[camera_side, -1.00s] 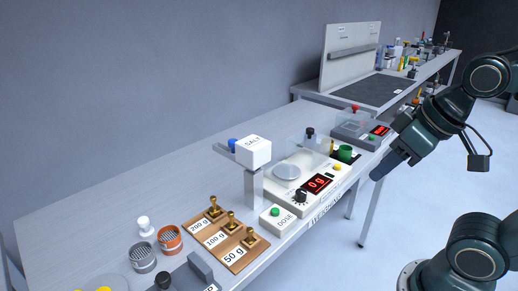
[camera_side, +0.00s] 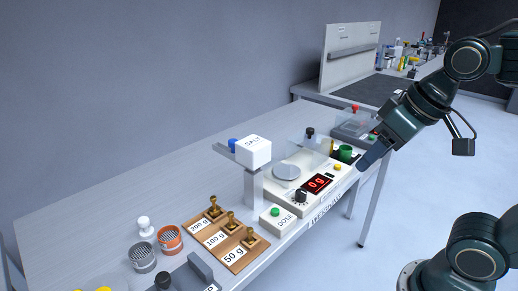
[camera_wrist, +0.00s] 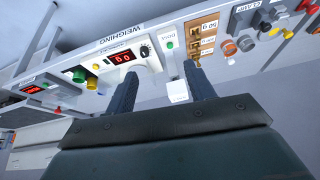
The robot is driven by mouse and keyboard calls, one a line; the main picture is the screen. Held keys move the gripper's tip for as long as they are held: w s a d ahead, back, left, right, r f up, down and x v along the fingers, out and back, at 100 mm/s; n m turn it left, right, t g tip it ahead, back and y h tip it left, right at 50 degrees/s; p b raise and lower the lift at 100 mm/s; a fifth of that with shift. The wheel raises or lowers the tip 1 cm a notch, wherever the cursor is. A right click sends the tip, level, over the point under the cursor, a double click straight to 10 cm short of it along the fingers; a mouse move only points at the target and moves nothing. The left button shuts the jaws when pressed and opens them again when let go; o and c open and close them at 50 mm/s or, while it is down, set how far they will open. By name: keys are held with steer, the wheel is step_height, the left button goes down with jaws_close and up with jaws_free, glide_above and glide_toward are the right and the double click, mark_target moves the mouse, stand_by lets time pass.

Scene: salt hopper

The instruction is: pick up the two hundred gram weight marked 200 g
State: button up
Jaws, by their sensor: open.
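The brass weight marked 200 g (camera_side: 214,207) stands at the far end of a wooden board (camera_side: 228,261), behind the 100 g weight (camera_side: 228,224) and the 50 g weight (camera_side: 250,237). In the wrist view the board (camera_wrist: 205,43) shows near the top, beyond the right finger; the weights are too small to tell apart there. My gripper (camera_side: 371,158) is over the right part of the bench, well right of the weights. In the wrist view my gripper (camera_wrist: 158,76) has its two fingers apart with nothing held between them.
A balance with a red display reading 0 g (camera_side: 317,184) and a white SALT hopper (camera_side: 255,151) on a post stand between my gripper and the board. Other things are a green cup (camera_side: 345,153), an orange-rimmed sieve (camera_side: 170,239) and a grey sieve (camera_side: 143,257).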

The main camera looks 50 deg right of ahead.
steer(key=w+a+r+m+g, duration=0.1)
steer(key=w+r+m, duration=0.1)
steer(key=w, duration=0.3)
steer(key=w+a+r+m, duration=0.1)
steer(key=w+m, duration=0.1)
steer(key=w, duration=0.4)
steer(key=m+g, duration=0.4)
steer(key=m, duration=0.5)
glide_above(213, 197)
step_height(213, 197, down, 14)
steer(key=shift+w+a+f, duration=0.1)
steer(key=shift+w+f, duration=0.05)
steer(key=shift+f, duration=4.25)
steer(key=shift+f, duration=0.1)
steer(key=shift+s+f, duration=0.2)
steer(key=shift+f, duration=2.3)
